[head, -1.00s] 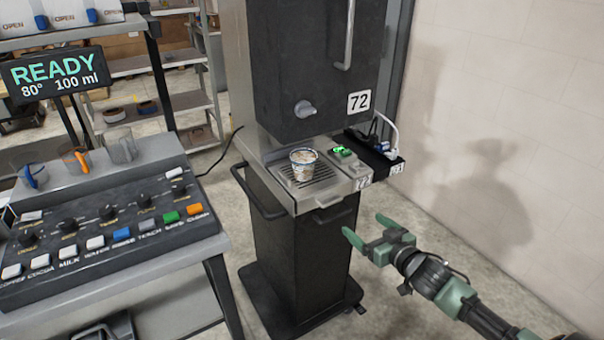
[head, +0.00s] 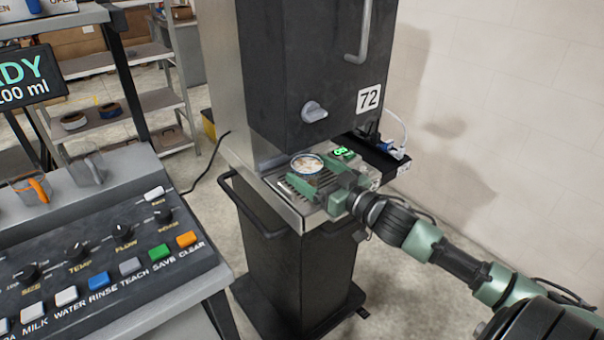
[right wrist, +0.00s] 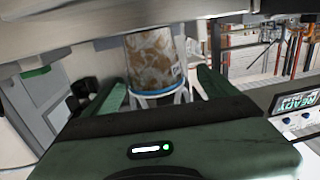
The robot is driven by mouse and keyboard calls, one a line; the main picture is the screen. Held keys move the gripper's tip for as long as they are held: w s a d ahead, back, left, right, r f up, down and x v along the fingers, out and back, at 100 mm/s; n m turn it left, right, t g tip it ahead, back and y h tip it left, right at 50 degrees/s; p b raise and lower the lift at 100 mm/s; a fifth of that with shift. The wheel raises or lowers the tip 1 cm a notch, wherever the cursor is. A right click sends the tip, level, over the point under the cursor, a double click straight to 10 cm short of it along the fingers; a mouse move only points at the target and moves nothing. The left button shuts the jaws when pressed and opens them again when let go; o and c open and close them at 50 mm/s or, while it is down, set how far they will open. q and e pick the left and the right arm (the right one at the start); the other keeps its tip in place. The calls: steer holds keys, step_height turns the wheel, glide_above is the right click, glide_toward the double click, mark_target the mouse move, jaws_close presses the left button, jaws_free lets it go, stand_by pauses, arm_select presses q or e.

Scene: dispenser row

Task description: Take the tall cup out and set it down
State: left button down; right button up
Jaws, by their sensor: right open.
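The cup (head: 307,163) stands upright on the drip tray (head: 284,187) of the dispenser marked 72, below its spout. Its rim and light brown contents show; its lower part is hidden behind my right gripper (head: 311,176). The right gripper is open, with one finger on each side of the cup. In the right wrist view the patterned cup (right wrist: 155,60) with a blue rim band is between the two green fingers, with gaps visible beside it. My left gripper is not in view.
The dispenser's dark body (head: 305,70) and spout knob (head: 314,111) hang above the tray. A button console (head: 100,270) stands at the left.

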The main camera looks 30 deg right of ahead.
mark_target(298, 158)
steer(key=shift+w+r, duration=0.15)
steer(key=shift+w, duration=0.1)
steer(key=shift+w+r, duration=0.1)
steer(key=shift+w, duration=0.3)
steer(key=w+p, duration=0.1)
steer(key=w, duration=0.2)
steer(key=shift+w, duration=0.15)
steer(key=shift+w+a, duration=0.15)
steer(key=shift+w, duration=0.45)
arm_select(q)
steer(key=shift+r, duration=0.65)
arm_select(e)
steer(key=c, duration=1.5)
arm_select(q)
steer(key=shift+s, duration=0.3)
arm_select(e)
steer(key=shift+c, duration=1)
steer(key=shift+r, duration=0.1)
